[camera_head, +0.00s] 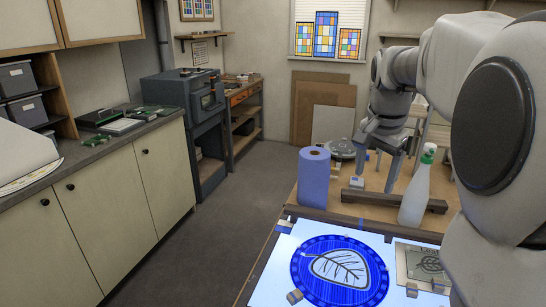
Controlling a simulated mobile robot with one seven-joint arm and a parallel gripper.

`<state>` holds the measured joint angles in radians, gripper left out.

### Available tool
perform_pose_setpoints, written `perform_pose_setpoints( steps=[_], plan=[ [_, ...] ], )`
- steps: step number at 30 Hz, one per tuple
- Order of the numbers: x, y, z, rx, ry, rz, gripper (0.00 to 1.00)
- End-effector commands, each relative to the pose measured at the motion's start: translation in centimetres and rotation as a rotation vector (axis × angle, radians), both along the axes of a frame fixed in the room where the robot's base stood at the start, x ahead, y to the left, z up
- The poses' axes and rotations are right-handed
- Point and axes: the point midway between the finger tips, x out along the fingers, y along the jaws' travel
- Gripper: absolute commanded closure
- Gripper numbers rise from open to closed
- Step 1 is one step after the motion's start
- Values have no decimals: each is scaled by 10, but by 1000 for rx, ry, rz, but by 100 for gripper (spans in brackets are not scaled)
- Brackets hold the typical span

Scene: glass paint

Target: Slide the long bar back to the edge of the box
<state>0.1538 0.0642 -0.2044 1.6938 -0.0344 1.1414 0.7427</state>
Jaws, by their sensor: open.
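A long dark bar (378,198) lies on the wooden table, behind the glowing light box (262,290). A second dark strip (345,220) runs along the box's back edge; I cannot tell whether it is a loose bar or the box's frame. A strip of tabletop shows between the two. My gripper (377,180) points down at the long bar, its fingers spread apart with nothing between them. I cannot tell whether a fingertip touches the bar. My arm hides the right end of the box.
A blue paper roll (314,178) stands left of the bar. A white spray bottle (415,192) stands in front of the bar's right part. A blue round glass panel (340,271) with a leaf design and several small blocks lie on the box. The floor at left is clear.

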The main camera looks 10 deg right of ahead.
Motion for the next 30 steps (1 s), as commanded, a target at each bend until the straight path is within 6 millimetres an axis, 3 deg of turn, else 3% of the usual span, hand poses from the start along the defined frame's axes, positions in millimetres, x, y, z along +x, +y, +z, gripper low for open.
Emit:
perform_pose_setpoints(
  steps=[3, 9, 18, 24, 30],
  plan=[
    [26, -37, -8, -2, 36, -168, 20],
    [61, -96, -29, -27, 82, -445, 20],
    [93, -174, -78, -117, 127, -814, 20],
    [102, -202, -104, -170, 134, -959, 20],
    [103, -211, -117, -189, 137, -1009, 20]
  ],
)
